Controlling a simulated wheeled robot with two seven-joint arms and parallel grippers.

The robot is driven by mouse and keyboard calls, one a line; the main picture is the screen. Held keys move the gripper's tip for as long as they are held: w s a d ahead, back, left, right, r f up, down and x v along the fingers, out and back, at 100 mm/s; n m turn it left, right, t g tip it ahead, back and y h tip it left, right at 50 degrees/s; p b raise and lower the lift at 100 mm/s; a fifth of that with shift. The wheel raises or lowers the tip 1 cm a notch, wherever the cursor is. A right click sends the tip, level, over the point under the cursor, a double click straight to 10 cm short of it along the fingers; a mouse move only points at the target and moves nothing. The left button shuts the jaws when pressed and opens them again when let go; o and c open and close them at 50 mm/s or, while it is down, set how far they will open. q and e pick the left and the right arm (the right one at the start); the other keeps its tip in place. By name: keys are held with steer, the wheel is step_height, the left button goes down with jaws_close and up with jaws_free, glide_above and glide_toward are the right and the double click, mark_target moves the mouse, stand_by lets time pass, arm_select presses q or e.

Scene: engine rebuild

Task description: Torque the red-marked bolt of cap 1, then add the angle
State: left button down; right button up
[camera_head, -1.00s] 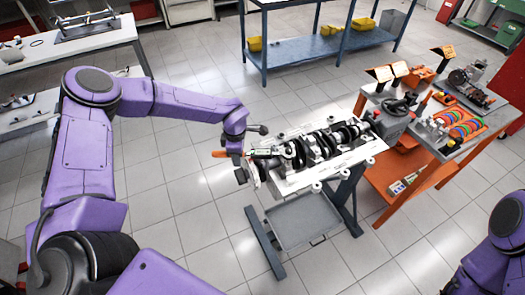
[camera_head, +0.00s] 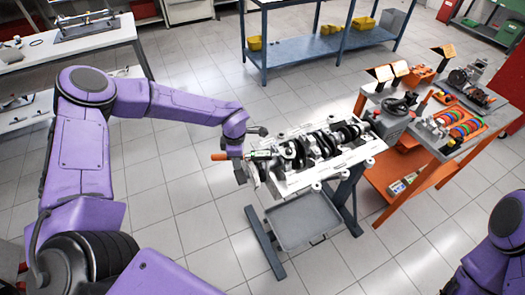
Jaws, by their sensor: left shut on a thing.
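The engine block (camera_head: 295,184) sits on a stand at the centre, with the dark crankshaft (camera_head: 325,141) and its caps on top. My left gripper (camera_head: 240,165) is at the block's left end, shut on a torque wrench. The wrench's orange handle (camera_head: 219,157) sticks out to the left of the gripper, and its body with a small green display (camera_head: 262,155) reaches over the block's left end. The wrench tip and the red-marked bolt are too small to make out. My right gripper is out of view; only part of my right arm shows at the lower right.
An orange-framed bench (camera_head: 440,158) with tools, coloured rings and parts stands close to the block's right. A grey tray (camera_head: 302,222) is low on the stand. A blue shelf table (camera_head: 290,72) stands behind. The floor left of the block is clear.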

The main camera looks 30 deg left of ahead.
arm_select(q)
steer(key=shift+s+d+f, duration=0.1)
steer(key=shift+s+d, duration=0.15)
steer(key=shift+s, duration=0.1)
steer(key=shift+s+d+n, duration=0.15)
steer(key=shift+s+n, duration=0.05)
steer(key=shift+n, duration=0.2)
steer(key=shift+s+d+n, duration=0.3)
steer(key=shift+s, duration=0.25)
steer(key=shift+s+d+f+n, duration=0.2)
steer(key=shift+s+n, duration=0.1)
steer(key=shift+s, duration=0.1)
steer(key=shift+w+a+r, duration=0.2)
steer(key=shift+w+a, duration=0.1)
steer(key=shift+w, duration=0.1)
stand_by(1.4)
steer(key=shift+r, duration=0.15)
steer(key=shift+r, duration=0.1)
steer(key=shift+s+d, duration=0.1)
steer(key=shift+d, duration=0.1)
stand_by(1.7)
steer(key=shift+r, duration=0.9)
stand_by(1.4)
